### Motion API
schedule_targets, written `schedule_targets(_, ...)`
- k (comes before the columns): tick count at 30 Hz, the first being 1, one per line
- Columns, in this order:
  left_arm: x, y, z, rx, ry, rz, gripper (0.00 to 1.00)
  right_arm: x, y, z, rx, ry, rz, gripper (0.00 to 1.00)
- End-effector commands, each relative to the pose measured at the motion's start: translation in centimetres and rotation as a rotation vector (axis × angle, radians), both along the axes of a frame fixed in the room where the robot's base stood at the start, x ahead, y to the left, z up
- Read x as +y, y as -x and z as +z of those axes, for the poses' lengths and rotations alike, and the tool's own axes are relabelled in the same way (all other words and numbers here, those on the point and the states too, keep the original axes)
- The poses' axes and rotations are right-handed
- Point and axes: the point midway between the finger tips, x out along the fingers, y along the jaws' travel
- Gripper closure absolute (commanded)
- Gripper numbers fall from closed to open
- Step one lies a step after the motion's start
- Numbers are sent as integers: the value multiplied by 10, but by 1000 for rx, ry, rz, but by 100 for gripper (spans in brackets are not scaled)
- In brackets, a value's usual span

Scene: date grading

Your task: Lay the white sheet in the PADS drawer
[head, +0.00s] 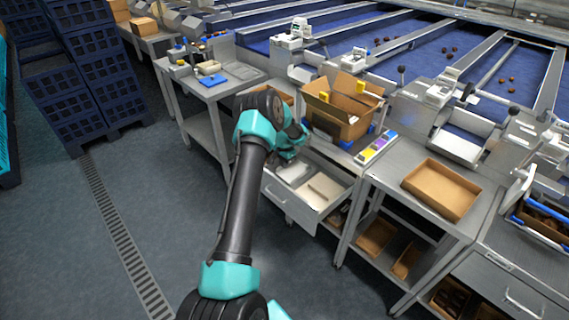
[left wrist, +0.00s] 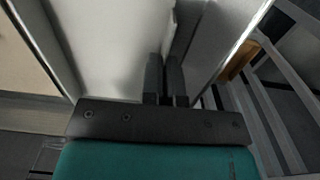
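An open metal drawer (head: 290,203) is pulled out below the work counter, and a pale, flat pad (head: 325,187) lies in its right part. My left gripper (left wrist: 165,80) is low at the drawer; in the head view my own arm hides its fingers. In the left wrist view the fingers are close together, and the edge of a white sheet (left wrist: 110,40) runs down between them. White also shows beneath my left wrist in the drawer (head: 293,172); I cannot tell whether it touches the bottom. No drawer label is readable. My right gripper is not in view.
An open cardboard box (head: 340,108) stands on the counter behind the drawer. A side table on the right holds a shallow brown tray (head: 441,189). Blue crates (head: 85,70) are stacked at the left. The floor in front of the drawer is clear.

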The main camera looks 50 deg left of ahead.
Motion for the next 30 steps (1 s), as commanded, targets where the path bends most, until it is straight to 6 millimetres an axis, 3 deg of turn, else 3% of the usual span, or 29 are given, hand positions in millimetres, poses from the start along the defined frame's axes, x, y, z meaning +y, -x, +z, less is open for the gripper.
schedule_targets(11,0,0,-3,-1,-1,0,100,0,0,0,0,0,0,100)
schedule_targets(15,0,0,-2,-1,-1,0,87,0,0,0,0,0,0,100)
schedule_targets(22,0,-1,-2,-1,-1,0,87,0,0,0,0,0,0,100)
schedule_targets(30,1,-2,19,-4,-3,0,87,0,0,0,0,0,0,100)
